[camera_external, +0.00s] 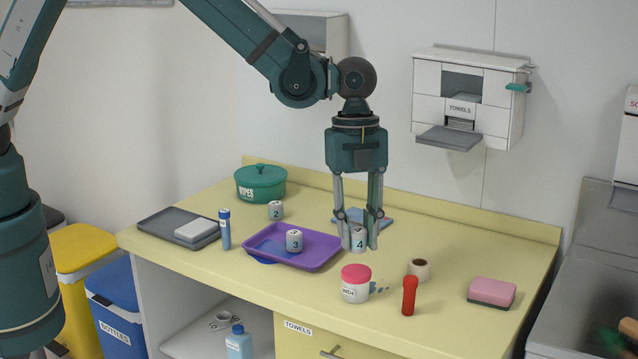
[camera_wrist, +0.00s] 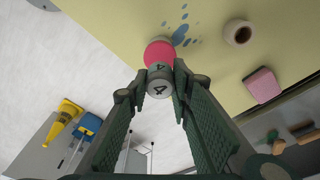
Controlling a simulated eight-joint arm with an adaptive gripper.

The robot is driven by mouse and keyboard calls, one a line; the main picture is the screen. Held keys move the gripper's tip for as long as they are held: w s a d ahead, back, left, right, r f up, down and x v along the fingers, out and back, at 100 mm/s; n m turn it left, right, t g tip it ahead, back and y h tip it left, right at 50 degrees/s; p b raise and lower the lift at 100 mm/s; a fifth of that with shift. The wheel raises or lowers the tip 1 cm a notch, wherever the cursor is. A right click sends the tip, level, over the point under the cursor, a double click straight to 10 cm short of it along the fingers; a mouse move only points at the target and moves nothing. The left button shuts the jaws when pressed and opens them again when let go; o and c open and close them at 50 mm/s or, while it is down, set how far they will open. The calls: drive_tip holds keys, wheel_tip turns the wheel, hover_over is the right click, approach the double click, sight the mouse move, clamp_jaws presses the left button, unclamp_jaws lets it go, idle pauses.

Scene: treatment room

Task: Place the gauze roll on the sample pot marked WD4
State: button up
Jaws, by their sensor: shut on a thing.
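My gripper (camera_external: 358,238) points down, shut on a grey-white cylinder marked 4 (camera_external: 358,241), its fingers on either side of it. The held cylinder also shows in the wrist view (camera_wrist: 158,86). I cannot tell whether it touches the counter. The sample pot (camera_external: 355,285) is white with a pink-red lid and a small label that seems to read WD4. It stands in front of my gripper, apart from it; its lid (camera_wrist: 157,52) is partly hidden by the cylinder in the wrist view. A cream roll with a brown core (camera_external: 419,269), which looks like the gauze roll, stands right of the pot.
A purple tray (camera_external: 328,258) holds a cylinder marked 3 (camera_external: 294,241). A cylinder marked 2 (camera_external: 276,210) stands behind it. A red tube (camera_external: 409,296) stands upright right of the pot. A pink sponge (camera_external: 492,292) lies further right. The counter's right back is clear.

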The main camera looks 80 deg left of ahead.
sight(356, 249)
drive_tip(key=shift+f, duration=0.35)
drive_tip(key=shift+f, duration=0.1)
drive_tip(key=shift+f, duration=1.8)
drive_tip(key=shift+f, duration=0.15)
drive_tip(key=o, duration=0.7)
drive_tip(key=shift+r, duration=0.25)
drive_tip(key=shift+a+r, duration=0.3)
drive_tip(key=shift+r, duration=1.65)
drive_tip(key=shift+a+r, duration=0.3)
drive_tip(key=shift+r, duration=1.7)
drive_tip(key=shift+a+r, duration=0.3)
drive_tip(key=shift+r, duration=1.65)
